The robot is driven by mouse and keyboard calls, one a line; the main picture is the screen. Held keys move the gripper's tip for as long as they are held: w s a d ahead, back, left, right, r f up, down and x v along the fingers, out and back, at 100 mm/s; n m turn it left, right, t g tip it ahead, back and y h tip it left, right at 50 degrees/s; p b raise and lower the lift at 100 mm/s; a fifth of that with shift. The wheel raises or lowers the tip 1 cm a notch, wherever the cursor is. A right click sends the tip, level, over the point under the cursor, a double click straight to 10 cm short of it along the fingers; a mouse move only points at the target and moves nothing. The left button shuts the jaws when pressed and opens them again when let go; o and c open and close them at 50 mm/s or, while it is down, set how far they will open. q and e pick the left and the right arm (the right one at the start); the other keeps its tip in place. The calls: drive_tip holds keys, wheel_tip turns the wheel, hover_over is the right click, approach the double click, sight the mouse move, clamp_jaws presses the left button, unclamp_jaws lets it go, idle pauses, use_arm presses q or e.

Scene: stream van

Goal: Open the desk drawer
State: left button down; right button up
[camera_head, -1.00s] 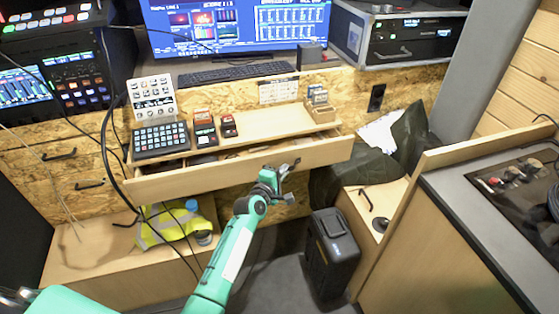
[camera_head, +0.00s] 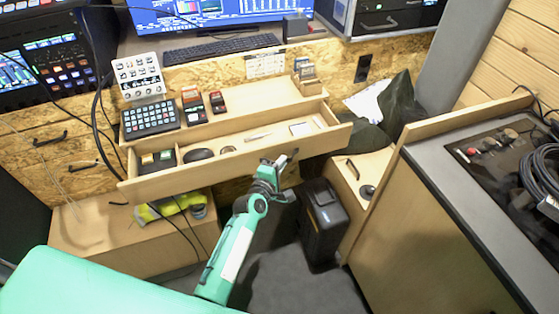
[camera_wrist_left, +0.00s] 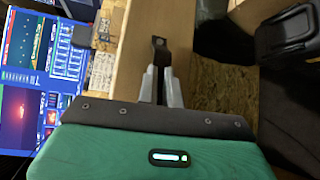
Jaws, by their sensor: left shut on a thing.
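The wooden desk drawer (camera_head: 215,171) is pulled out below the desk top, and its inside shows. It holds a dark round object (camera_head: 198,155), a white block (camera_head: 301,129) and several small items. My left gripper (camera_head: 283,163) is at the outside of the drawer front, right of its middle. In the left wrist view my left gripper (camera_wrist_left: 160,75) has its fingers close together at a small dark handle (camera_wrist_left: 158,42) on the drawer front (camera_wrist_left: 143,40). The exact contact is hard to see. My right gripper is not in view.
A shelf with a button panel (camera_head: 150,118) and small boxes sits above the drawer. A black bin (camera_head: 325,225) stands on the floor right of my left arm. A wooden bench (camera_head: 85,225) with a yellow vest (camera_head: 170,207) is below left. A grey-topped counter (camera_head: 450,190) is at right.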

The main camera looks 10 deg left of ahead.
use_arm(q)
drive_tip(key=c, duration=1.6)
unclamp_jaws()
drive_tip(key=shift+o, duration=0.2)
drive_tip(key=v, duration=1.3)
drive_tip(key=shift+s, duration=0.4)
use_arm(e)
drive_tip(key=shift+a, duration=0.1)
use_arm(q)
drive_tip(key=shift+a, duration=0.1)
drive_tip(key=shift+f, duration=0.15)
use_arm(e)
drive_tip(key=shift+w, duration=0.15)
